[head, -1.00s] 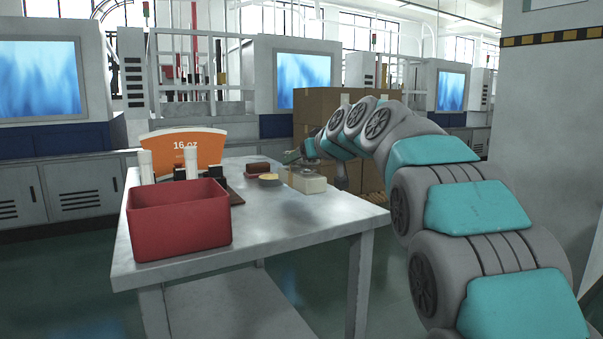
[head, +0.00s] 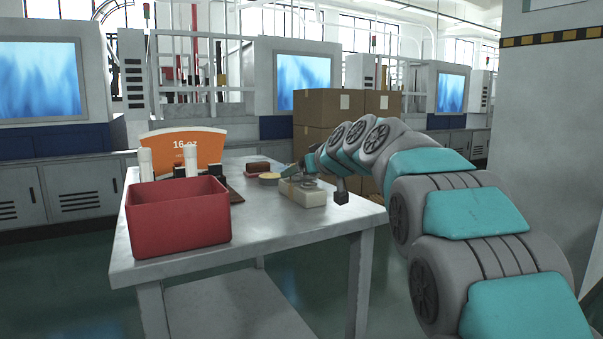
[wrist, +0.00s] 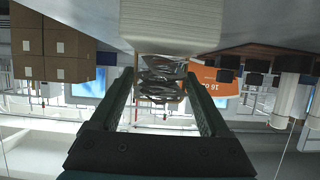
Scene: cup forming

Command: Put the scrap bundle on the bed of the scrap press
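The scrap bundle (wrist: 161,78) is a silvery tangle of crumpled metal. In the wrist view, which is upside down, it lies between the tips of my gripper (wrist: 160,88). The two dark fingers stand wide apart, one on each side of it, with little or no gap. A pale block (wrist: 172,25), which looks like the bed of the scrap press, is right beneath the bundle. In the head view the block (head: 303,197) stands on the table with the bundle (head: 309,183) on or just above it. My arm partly hides this area.
A red bin (head: 178,222) stands at the table's (head: 265,237) front left. An orange "16 oz" sign (head: 183,146) and white cylinders (head: 145,164) are behind it. A brown block (head: 258,167) and a round yellowish item (head: 269,178) lie left of the pale block. Cardboard boxes (head: 323,107) are stacked behind.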

